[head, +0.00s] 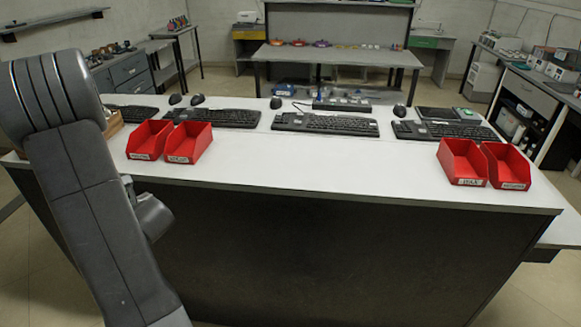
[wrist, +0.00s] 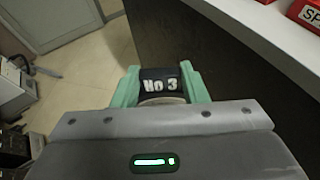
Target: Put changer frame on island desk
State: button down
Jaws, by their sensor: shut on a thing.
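My gripper (wrist: 161,88) shows in the wrist view with its two green fingers shut on a dark piece marked "No 3", the changer frame (wrist: 160,76) by all appearances. Most of its body is hidden behind the fingers and the gripper housing. The island desk (head: 300,165) has a long white top and dark front panel, and spans the middle of the head view. In the wrist view the desk's white edge (wrist: 262,32) lies to the upper right, and the held piece is over the floor beside the dark panel, apart from the top. The head view does not show my gripper.
Red bins stand on the desk at left (head: 189,142) and right (head: 463,162). Several black keyboards (head: 325,124) and mice line the back edge. The white strip between the bin groups is clear. A grey bench (head: 340,55) stands behind.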

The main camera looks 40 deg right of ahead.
aim_at(328, 160)
jog(key=z, duration=0.45)
jog(key=k+z, duration=0.1)
jog(key=z, duration=0.85)
jog(key=k+z, duration=0.15)
jog(key=z, duration=0.8)
